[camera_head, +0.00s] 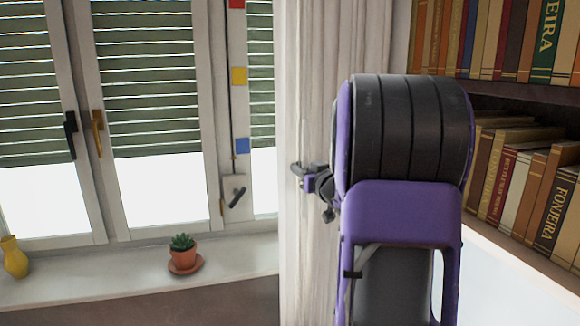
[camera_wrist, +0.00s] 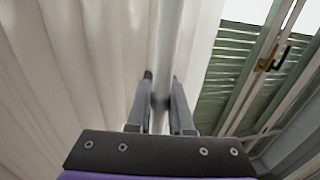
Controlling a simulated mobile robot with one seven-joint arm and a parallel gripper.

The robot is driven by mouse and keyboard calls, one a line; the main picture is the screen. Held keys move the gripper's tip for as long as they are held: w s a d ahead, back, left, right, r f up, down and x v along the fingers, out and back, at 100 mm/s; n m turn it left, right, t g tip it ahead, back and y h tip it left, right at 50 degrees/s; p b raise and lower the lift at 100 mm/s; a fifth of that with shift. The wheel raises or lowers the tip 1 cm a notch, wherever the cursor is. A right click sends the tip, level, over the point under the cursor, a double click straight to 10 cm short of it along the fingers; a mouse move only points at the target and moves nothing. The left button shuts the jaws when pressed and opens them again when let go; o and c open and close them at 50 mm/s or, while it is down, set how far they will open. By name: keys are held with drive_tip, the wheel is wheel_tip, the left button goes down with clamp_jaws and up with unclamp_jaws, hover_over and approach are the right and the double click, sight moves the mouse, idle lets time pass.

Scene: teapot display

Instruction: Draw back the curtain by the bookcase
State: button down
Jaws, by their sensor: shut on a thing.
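The curtain (camera_head: 340,40) is pale, whitish and hangs in folds between the window and the bookcase. In the wrist view the curtain (camera_wrist: 95,60) fills the left and middle. My gripper (camera_head: 300,172) is at the curtain's left part in the head view. In the wrist view my gripper (camera_wrist: 162,85) has its two fingers on either side of a fold near the curtain's edge, shut on it. The bookcase (camera_head: 500,92) stands at the right, behind my arm. My arm hides part of the curtain and the lower bookcase.
The window (camera_head: 150,110) has green shutters and handles. A potted succulent (camera_head: 183,252) and a yellow vase (camera_head: 14,257) stand on the sill (camera_head: 110,278). Coloured squares (camera_head: 239,76) hang by the window frame. Rows of books (camera_head: 525,185) fill the shelves close to my arm.

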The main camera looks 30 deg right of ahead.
drive_tip(key=shift+s+d+r, duration=0.1)
drive_tip(key=shift+s+d, duration=0.15)
drive_tip(key=shift+d, duration=0.7)
drive_tip(key=c, duration=0.8)
unclamp_jaws()
drive_tip(key=shift+s, duration=0.1)
